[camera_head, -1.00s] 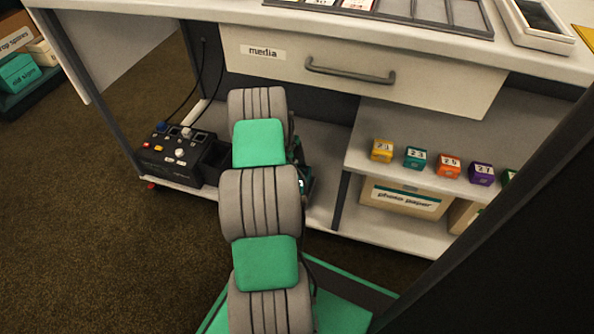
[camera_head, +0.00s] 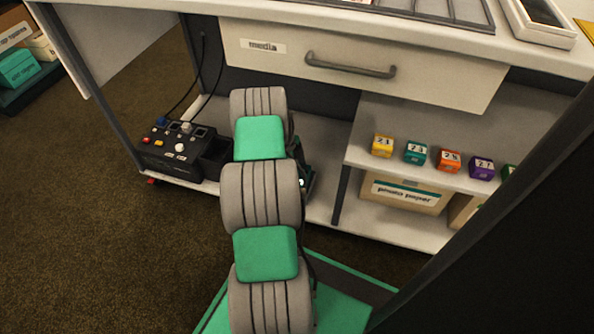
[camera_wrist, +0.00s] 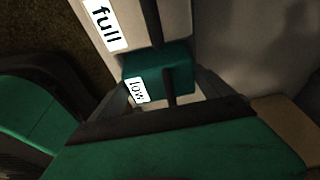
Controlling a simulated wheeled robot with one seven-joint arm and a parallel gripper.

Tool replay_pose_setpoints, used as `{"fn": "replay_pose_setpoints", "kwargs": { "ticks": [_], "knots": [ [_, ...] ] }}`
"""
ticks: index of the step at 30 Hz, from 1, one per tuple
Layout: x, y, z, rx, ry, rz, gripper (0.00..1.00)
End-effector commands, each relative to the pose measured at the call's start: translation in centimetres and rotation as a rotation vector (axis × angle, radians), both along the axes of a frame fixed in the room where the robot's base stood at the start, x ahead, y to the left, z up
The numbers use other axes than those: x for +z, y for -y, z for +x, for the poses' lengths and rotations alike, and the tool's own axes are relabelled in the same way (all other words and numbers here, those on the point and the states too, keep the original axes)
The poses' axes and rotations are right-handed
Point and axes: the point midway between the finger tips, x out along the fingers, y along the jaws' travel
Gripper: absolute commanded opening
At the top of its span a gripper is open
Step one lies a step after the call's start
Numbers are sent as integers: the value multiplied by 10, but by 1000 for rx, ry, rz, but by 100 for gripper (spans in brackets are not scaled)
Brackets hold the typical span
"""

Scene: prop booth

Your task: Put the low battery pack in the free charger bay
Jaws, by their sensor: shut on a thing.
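In the wrist view a teal battery pack (camera_wrist: 184,73) sits between the dark fingers of my gripper (camera_wrist: 160,56), which is shut on it. A "full" label (camera_wrist: 105,24) is on a pale surface farther up. In the head view my arm hides the gripper and pack. A black unit with knobs and buttons, seemingly the charger (camera_head: 160,162), stands at the left on the low shelf, with a dark open recess (camera_head: 214,154) at its right side.
A white drawer marked "media" (camera_head: 440,82) hangs above the low shelf. Numbered coloured cubes, such as the orange one (camera_head: 448,160), line the right shelf, above a photo paper box (camera_head: 400,197). A desk leg (camera_head: 112,100) stands left of the charger. Open carpet lies left.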

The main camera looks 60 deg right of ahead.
Motion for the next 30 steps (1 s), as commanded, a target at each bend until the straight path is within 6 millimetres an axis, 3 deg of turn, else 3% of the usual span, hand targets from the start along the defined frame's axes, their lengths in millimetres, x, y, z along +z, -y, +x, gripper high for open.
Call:
{"fn": "replay_pose_setpoints", "kwargs": {
  "ticks": [5, 6, 9, 17, 20, 30],
  "knots": [
    [2, 1, 1, 0, 1, -3, 18],
    [2, 1, 1, 0, 1, -3, 92],
    [1, 1, 1, 0, 1, -2, 100],
    [1, -1, 0, 1, 0, 1, 100],
    [12, 0, 3, 1, 1, -1, 100],
    [74, -3, 20, 1, 0, -2, 100]
  ]
}}
